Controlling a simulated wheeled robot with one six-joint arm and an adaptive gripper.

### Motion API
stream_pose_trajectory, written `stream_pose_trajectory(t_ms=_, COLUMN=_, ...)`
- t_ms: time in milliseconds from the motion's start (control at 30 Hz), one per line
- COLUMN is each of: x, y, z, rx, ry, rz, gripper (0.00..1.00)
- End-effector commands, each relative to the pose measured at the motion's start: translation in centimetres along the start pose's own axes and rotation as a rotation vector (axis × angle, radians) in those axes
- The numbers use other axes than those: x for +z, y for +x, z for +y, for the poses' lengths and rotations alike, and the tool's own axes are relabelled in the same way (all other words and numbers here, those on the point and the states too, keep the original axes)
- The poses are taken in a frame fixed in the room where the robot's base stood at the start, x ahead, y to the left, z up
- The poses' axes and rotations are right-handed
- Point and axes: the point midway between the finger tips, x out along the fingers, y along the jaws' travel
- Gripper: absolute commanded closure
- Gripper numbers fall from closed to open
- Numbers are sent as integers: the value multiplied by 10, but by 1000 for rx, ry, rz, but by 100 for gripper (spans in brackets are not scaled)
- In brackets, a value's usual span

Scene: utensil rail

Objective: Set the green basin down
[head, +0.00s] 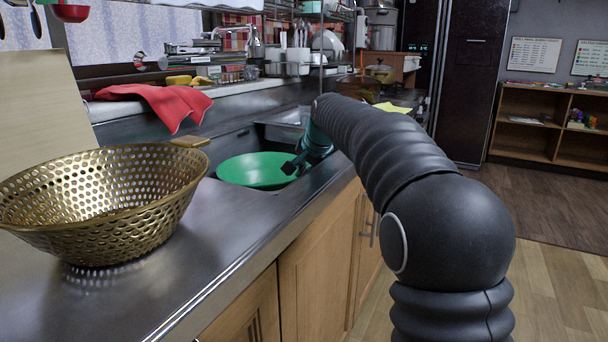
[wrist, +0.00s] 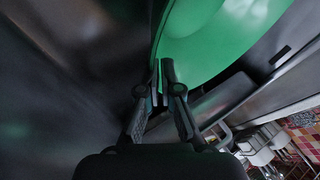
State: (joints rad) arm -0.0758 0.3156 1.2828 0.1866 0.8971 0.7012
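The green basin (head: 252,171) is at the sink in the head view, seen as a wide shallow bowl roughly level. Its lower part is hidden behind the near sink edge, so I cannot tell whether it touches the sink bottom. My gripper (head: 291,166) is at the basin's right rim. In the wrist view, the basin (wrist: 212,42) fills the upper middle. My gripper's fingers (wrist: 160,76) are close together there, with the basin's rim between their tips.
A brass perforated colander (head: 100,200) stands on the steel counter (head: 215,250) at the left. A red cloth (head: 160,103) hangs over the ledge behind the sink. The sink's walls (head: 225,145) surround the basin closely. Dishes and a rack stand farther back.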

Motion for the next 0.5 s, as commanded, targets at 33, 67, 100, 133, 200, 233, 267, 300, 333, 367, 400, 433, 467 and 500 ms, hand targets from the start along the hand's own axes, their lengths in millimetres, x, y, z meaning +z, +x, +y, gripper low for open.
stream_pose_trajectory(t_ms=33, x=0, y=0, z=0, rx=-2, ry=0, rz=1, gripper=100)
stream_pose_trajectory(t_ms=67, x=0, y=0, z=0, rx=-2, ry=0, rz=2, gripper=100)
stream_pose_trajectory(t_ms=100, x=0, y=-1, z=0, rx=-2, ry=0, rz=2, gripper=100)
stream_pose_trajectory(t_ms=133, x=0, y=-1, z=0, rx=-2, ry=0, rz=2, gripper=100)
stream_pose_trajectory(t_ms=200, x=0, y=-1, z=0, rx=-2, ry=0, rz=2, gripper=100)
stream_pose_trajectory(t_ms=233, x=0, y=0, z=0, rx=-2, ry=0, rz=1, gripper=100)
stream_pose_trajectory(t_ms=267, x=0, y=0, z=0, rx=-2, ry=0, rz=1, gripper=100)
stream_pose_trajectory(t_ms=300, x=1, y=1, z=1, rx=-2, ry=0, rz=1, gripper=100)
stream_pose_trajectory(t_ms=333, x=1, y=2, z=1, rx=-2, ry=0, rz=1, gripper=100)
stream_pose_trajectory(t_ms=367, x=1, y=2, z=2, rx=-1, ry=0, rz=1, gripper=95)
stream_pose_trajectory(t_ms=400, x=1, y=2, z=1, rx=-1, ry=0, rz=1, gripper=85)
stream_pose_trajectory(t_ms=433, x=1, y=2, z=1, rx=-1, ry=0, rz=1, gripper=78)
stream_pose_trajectory(t_ms=467, x=1, y=2, z=1, rx=-1, ry=0, rz=1, gripper=70)
stream_pose_trajectory(t_ms=500, x=1, y=2, z=1, rx=-1, ry=0, rz=1, gripper=69)
